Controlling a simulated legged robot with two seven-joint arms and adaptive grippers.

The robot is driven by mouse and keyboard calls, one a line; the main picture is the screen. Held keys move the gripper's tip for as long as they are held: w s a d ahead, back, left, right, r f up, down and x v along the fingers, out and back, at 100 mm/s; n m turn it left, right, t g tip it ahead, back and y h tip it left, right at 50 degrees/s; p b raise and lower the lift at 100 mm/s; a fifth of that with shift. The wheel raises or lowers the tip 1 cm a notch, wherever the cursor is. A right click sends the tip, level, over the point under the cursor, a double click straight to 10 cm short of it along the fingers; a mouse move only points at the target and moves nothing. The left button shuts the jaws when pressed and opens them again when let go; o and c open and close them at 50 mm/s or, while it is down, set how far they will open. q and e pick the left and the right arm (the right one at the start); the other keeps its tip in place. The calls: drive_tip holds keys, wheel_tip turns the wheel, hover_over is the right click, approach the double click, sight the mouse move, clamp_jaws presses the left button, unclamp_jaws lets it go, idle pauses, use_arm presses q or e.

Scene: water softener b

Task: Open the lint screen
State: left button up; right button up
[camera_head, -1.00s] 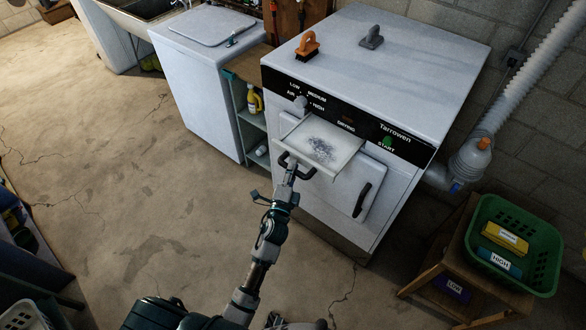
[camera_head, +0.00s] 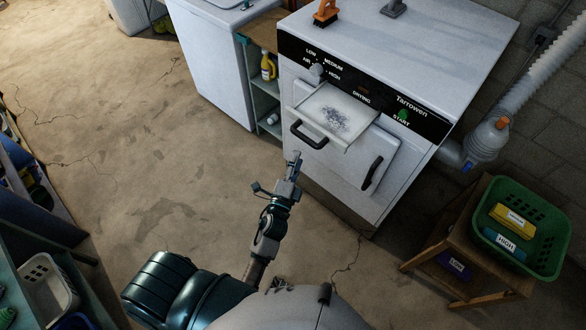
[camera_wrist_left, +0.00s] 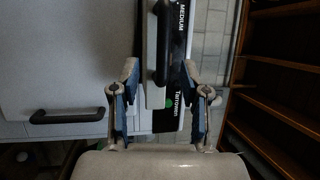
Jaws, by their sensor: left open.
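The lint screen (camera_head: 332,112) sticks out of the dryer front below the dark control panel, drawn out like a drawer, with grey lint on its top. Its black handle (camera_head: 308,135) is on its front edge and also shows in the left wrist view (camera_wrist_left: 162,45). My left gripper (camera_head: 294,160) is just below and in front of that handle, apart from it. In the left wrist view its two fingers (camera_wrist_left: 160,88) are spread with nothing held between them. My right gripper is not in view.
The dryer door below has its own black handle (camera_head: 372,172). A brush (camera_head: 326,12) stands on the dryer top. At right a green basket (camera_head: 520,228) sits on a wooden stand, near the ribbed vent hose (camera_head: 540,82). The floor (camera_head: 130,150) at left is clear.

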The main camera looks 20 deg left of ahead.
use_arm(q)
drive_tip(key=shift+s+d+f, duration=0.1)
drive_tip(key=shift+s+f, duration=0.05)
drive_tip(key=shift+s, duration=0.7)
drive_tip(key=shift+s+f, duration=0.15)
drive_tip(key=shift+s, duration=0.65)
